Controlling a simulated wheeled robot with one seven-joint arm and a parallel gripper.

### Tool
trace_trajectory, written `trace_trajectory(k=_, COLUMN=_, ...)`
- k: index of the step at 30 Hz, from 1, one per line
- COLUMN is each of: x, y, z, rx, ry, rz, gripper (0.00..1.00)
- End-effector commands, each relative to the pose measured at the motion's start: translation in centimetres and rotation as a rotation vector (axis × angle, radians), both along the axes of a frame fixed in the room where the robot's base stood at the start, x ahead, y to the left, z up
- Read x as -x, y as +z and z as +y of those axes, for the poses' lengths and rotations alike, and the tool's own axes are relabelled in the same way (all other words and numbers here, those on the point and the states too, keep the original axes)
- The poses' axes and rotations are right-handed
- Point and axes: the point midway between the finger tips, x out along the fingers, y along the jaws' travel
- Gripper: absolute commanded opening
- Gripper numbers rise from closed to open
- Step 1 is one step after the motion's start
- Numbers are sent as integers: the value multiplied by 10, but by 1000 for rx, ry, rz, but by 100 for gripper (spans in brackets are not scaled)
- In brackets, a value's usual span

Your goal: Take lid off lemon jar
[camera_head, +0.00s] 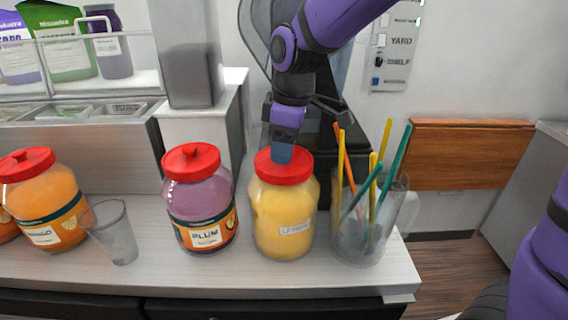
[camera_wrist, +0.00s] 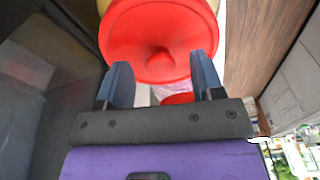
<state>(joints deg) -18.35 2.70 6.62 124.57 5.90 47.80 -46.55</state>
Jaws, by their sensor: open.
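The lemon jar (camera_head: 284,222) is a clear jar of yellow contents with a pale label. It stands upright on the counter between the plum jar and a pitcher of straws. Its red lid (camera_head: 297,175) is on the jar. My gripper (camera_head: 284,152) is at the lid from above and hides the lid's knob in the head view. In the wrist view, my open gripper (camera_wrist: 166,85) has one finger at each side, with the red lid (camera_wrist: 130,40) and its round knob just beyond the fingertips. The fingers are not closed on the knob.
The plum jar (camera_head: 201,208) stands close on the left, with an empty clear cup (camera_head: 115,235) and an orange jar (camera_head: 45,205) further left. The pitcher (camera_head: 365,235) with several straws is close on the right. The counter front (camera_head: 190,277) is clear.

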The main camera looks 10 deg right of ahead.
Motion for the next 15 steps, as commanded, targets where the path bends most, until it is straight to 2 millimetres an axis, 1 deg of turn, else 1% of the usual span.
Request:
trace_trajectory(k=1, x=0, y=0, z=0, rx=0, ry=0, rz=0, gripper=57)
trace_trajectory(k=7, x=0, y=0, z=0, rx=0, ry=0, rz=0, gripper=11)
trace_trajectory(k=8, x=0, y=0, z=0, rx=0, ry=0, rz=0, gripper=8)
trace_trajectory(k=15, x=0, y=1, z=0, rx=0, ry=0, rz=0, gripper=7)
